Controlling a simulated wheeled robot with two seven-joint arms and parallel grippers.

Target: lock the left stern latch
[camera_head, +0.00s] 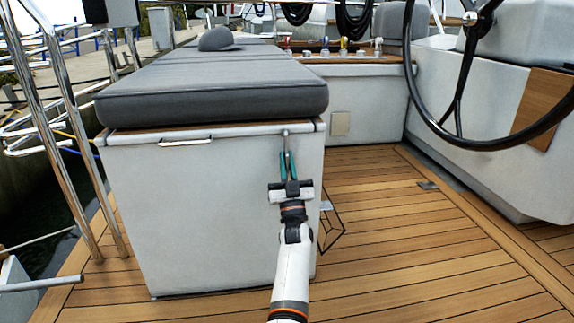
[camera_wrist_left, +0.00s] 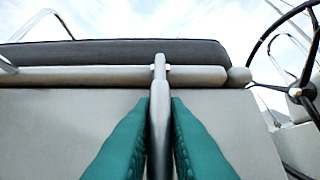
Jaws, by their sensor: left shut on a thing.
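The left stern latch (camera_head: 285,134) is a slim metal lever on the upper right part of the white locker's front face, just under the cushion. It stands upright, its top at a small bracket on the locker rim. My left gripper (camera_head: 287,160) has teal fingers and is shut on the lower part of this latch. In the left wrist view the latch (camera_wrist_left: 160,75) runs vertically between the two fingers (camera_wrist_left: 160,115), which hide part of its sides. Whether the latch is engaged I cannot tell. My right gripper is not in view.
The white locker (camera_head: 205,215) carries a grey cushion (camera_head: 215,95) with a grey hat (camera_head: 216,39) on it. A metal handle (camera_head: 186,142) sits left of the latch. A black steering wheel (camera_head: 463,142) stands at right.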

